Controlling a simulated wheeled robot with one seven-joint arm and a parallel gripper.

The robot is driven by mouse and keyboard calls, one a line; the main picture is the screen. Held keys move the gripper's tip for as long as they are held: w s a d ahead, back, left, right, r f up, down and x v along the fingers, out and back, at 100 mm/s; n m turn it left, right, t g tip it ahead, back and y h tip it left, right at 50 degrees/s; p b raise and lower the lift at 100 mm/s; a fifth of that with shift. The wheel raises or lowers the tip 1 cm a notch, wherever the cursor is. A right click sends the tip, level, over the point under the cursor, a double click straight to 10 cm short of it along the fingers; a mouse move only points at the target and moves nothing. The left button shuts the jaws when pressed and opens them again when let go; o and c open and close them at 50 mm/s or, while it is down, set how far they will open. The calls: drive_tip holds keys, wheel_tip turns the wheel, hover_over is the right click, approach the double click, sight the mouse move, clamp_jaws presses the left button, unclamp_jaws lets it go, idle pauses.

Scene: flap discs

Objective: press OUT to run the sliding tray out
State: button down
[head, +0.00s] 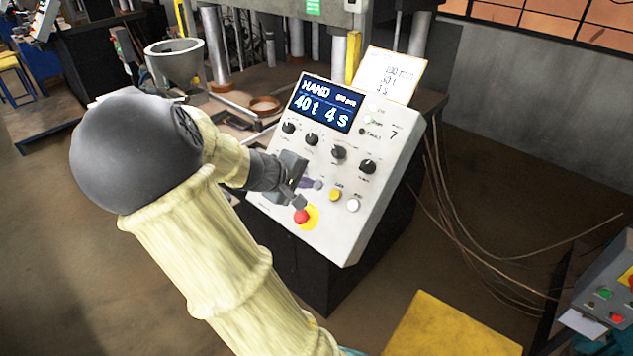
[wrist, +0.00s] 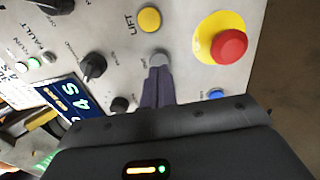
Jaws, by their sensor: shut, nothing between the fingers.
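The sloped control panel (head: 325,232) carries a row of knobs and several buttons. A yellow button (head: 335,194) shows beside a white button (head: 353,205); in the wrist view the yellow button (wrist: 149,19) is labelled LIFT. A blue button (wrist: 216,94) shows partly above my gripper's dark body. My gripper (head: 316,184) is shut and empty, close over the panel left of the yellow button.
A red emergency stop (head: 301,216) on a yellow disc sits near the fingers. The display (head: 325,103) reads HAND, 40 t, 4 s. A paper card (head: 388,75) stands behind the panel. Loose cables (head: 470,235) hang to the right.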

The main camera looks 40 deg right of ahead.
drive_tip(key=p+v, duration=0.2)
drive_tip(key=v, duration=0.3)
drive_tip(key=shift+a+r+p, duration=0.1)
drive_tip(key=shift+a+p, duration=0.05)
drive_tip(key=shift+p, duration=0.25)
idle(0.5)
drive_tip(key=s+a+f+y, duration=0.3)
drive_tip(key=a+f+y, duration=0.2)
drive_tip(key=a+f, duration=0.25)
drive_tip(key=s+a+t+y, duration=0.1)
drive_tip(key=s+a+y, duration=0.1)
drive_tip(key=a, duration=0.5)
drive_tip(key=s+a+t+y+b, duration=0.1)
drive_tip(key=s+a+y, duration=0.1)
drive_tip(key=a, duration=0.6)
drive_tip(key=shift+a+m+y, duration=0.35)
drive_tip(key=shift+m+y, duration=0.05)
drive_tip(key=shift+y, duration=0.1)
drive_tip(key=shift+r, duration=0.15)
